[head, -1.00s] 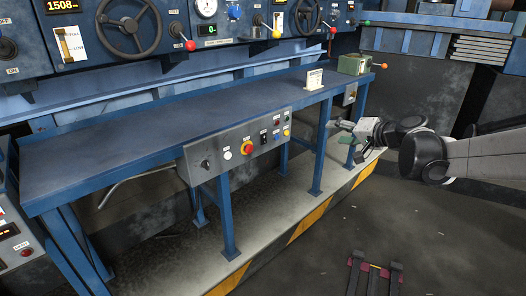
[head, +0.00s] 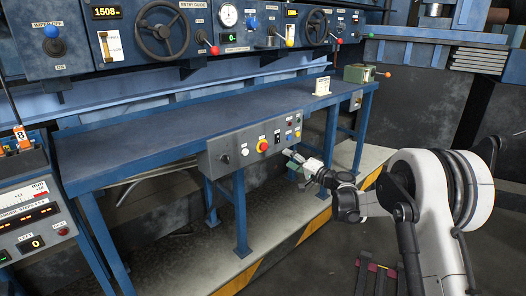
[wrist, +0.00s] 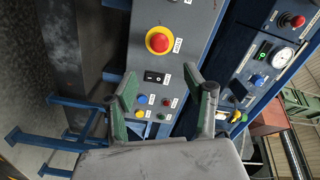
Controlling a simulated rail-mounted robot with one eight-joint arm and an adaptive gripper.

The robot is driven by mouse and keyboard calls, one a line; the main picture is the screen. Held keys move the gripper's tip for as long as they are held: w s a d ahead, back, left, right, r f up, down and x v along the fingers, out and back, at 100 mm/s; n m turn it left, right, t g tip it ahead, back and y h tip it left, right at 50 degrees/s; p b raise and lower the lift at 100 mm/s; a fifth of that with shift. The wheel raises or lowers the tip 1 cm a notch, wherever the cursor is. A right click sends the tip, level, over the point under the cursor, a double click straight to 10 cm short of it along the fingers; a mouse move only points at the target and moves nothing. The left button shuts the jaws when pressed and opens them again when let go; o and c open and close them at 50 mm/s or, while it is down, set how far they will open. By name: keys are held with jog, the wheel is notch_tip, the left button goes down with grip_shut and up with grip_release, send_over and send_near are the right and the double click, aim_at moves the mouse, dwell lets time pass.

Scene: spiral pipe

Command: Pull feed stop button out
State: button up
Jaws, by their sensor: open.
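A red mushroom button with a yellow collar (head: 262,146) sits on the grey control panel (head: 232,147) at the table's front edge. In the wrist view the button (wrist: 158,42) is beyond the fingertips, near the top middle. My gripper (head: 293,157) is in front of the panel's right end, right of the button. In the wrist view my gripper (wrist: 167,92) is open and empty, with its green-padded fingers apart and small lamps and buttons showing between them.
A black switch (wrist: 156,77) and small coloured buttons lie near the red button. The blue table (head: 180,120) has a mostly bare top above the panel. Blue legs stand below. A console (head: 35,215) stands at the left.

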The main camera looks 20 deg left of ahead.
aim_at(266, 147)
jog(key=b+x, duration=0.2)
jog(key=x, duration=1.1)
jog(key=shift+w+a, duration=0.15)
jog(key=shift+a, duration=0.05)
jog(key=shift+c, duration=0.2)
grip_shut()
